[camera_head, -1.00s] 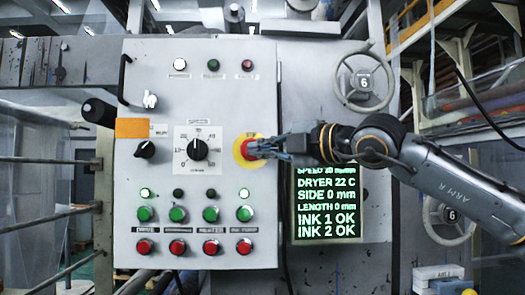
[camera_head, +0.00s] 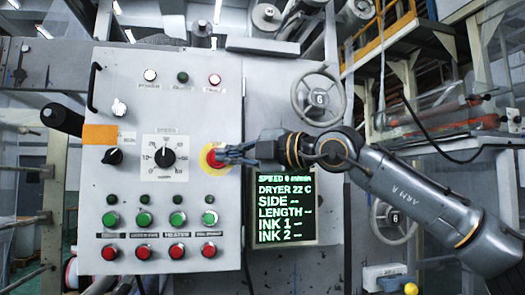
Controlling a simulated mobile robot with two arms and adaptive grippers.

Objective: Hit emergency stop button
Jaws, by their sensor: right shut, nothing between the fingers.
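The red emergency stop button (camera_head: 211,160) sits on a round yellow plate (camera_head: 204,158) at the right side of the grey control panel (camera_head: 105,190). My right gripper (camera_head: 224,155) comes in from the right, and its closed fingertips are at the button's right side, seemingly touching it. The fingers hide part of the button, and how far it is pressed cannot be told. The screen (camera_head: 285,206) below the gripper shows speed 0 and dryer 22 C, with dashes for side, length and both inks. My left gripper is not in view.
A speed dial (camera_head: 166,153) and a black knob (camera_head: 113,156) are left of the button. Green buttons (camera_head: 144,219) and red buttons (camera_head: 143,252) line the lower panel. A handwheel (camera_head: 318,98) stands above my right arm, another (camera_head: 393,219) below it.

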